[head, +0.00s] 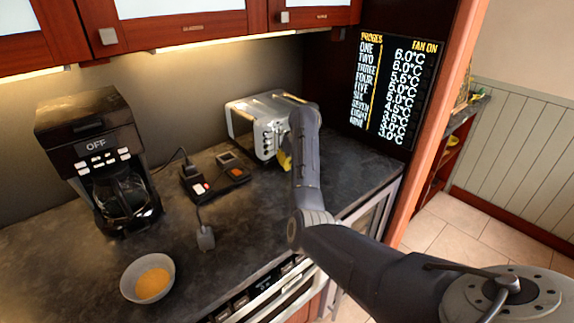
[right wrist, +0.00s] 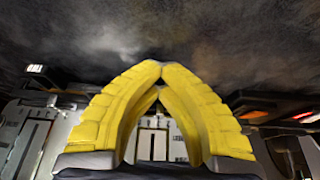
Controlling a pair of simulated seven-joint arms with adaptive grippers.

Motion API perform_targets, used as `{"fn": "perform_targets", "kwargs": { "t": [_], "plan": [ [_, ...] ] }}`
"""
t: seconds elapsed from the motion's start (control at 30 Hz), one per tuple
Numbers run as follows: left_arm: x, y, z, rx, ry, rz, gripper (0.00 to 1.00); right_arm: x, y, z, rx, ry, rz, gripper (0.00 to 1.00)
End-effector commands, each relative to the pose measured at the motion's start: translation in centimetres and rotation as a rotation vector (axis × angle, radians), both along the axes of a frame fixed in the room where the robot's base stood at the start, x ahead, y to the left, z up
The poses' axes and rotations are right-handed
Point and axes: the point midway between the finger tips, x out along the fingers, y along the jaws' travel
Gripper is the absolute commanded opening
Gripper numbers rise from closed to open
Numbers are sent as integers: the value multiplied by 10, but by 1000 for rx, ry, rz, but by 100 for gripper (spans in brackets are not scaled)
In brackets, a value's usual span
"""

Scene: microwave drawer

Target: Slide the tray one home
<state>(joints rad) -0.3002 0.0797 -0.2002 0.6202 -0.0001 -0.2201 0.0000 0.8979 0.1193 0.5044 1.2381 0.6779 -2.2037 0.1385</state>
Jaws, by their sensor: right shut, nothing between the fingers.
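No tray that I can make out as tray one shows in either view. My right gripper's yellow fingers (head: 285,160) show in the head view beside the silver toaster-like appliance (head: 262,125), partly hidden by my own wrist. In the right wrist view the yellow fingers (right wrist: 160,66) meet at their tips with nothing between them. A stainless appliance front (head: 275,297) is set under the counter's front edge, partly cut off by the frame and my arm. I cannot tell whether its drawer is open. My left gripper is not in view.
A black coffee maker (head: 95,150) stands at the left, a bowl with orange contents (head: 148,278) in front of it. Small dark devices (head: 215,175) and a grey plug (head: 205,237) lie mid-counter. A panel of probe temperatures (head: 395,90) hangs at the right.

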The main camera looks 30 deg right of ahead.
Motion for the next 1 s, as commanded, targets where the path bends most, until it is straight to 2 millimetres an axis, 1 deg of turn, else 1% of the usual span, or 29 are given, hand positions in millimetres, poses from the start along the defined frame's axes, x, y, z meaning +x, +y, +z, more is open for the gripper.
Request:
{"fn": "perform_targets", "kwargs": {
  "t": [0.37,0.63,0.8,0.9,1.0],
  "plan": [
    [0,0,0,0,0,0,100,12,2,0,0,0,0,0],
    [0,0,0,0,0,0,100,13,3,1,2,-4,-1,1],
    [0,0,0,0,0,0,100,14,4,1,3,-5,0,21],
    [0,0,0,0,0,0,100,14,4,1,4,-6,0,31],
    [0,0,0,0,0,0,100,14,4,1,4,-6,0,31]
  ]
}}
